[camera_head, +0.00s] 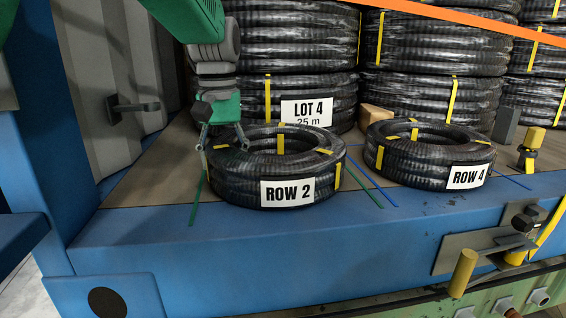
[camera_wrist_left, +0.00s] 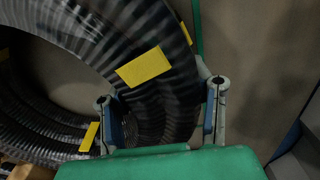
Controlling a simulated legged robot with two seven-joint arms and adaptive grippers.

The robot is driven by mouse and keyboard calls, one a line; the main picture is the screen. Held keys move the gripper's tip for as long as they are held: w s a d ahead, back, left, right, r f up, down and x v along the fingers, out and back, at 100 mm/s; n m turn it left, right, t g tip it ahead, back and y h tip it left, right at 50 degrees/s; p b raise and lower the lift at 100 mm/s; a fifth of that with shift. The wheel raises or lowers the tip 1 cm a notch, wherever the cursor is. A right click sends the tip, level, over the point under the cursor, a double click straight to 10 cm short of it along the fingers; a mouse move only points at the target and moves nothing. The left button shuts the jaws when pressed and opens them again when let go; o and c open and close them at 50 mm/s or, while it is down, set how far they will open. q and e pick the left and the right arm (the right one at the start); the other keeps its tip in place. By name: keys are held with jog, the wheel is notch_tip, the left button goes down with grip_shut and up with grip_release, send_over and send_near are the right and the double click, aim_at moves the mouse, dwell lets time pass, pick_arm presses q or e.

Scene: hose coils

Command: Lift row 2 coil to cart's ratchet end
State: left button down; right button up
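The row 2 coil (camera_head: 240,182), a black ribbed hose ring with yellow bands and a "ROW 2" label, lies flat near the blue front edge. My left gripper (camera_head: 222,143) is at its left rim, fingers pointing down and spread. In the left wrist view the fingers (camera_wrist_left: 162,115) stand apart on either side of the coil's wall (camera_wrist_left: 165,95), one by the hole and one outside. Firm contact cannot be made out. My right gripper is not in view. No cart can be made out for sure; a bracket with a yellow handle (camera_head: 463,272) sits at front right.
The row 4 coil (camera_head: 415,168) lies close on the right. Tall stacks of coils, one labelled "LOT 4" (camera_head: 306,111), stand behind. An orange strap (camera_head: 470,22) crosses above. A corrugated wall (camera_head: 105,70) and blue post (camera_head: 45,120) are at left.

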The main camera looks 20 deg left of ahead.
pick_arm(q)
jog(key=shift+d+r, duration=0.1)
jog(key=shift+r, duration=0.05)
jog(key=shift+w+r, duration=0.1)
jog(key=shift+r, duration=0.1)
jog(key=shift+r, duration=0.45)
jog(key=shift+r, duration=2.95)
jog(key=c, duration=1.9)
grip_release()
grip_shut()
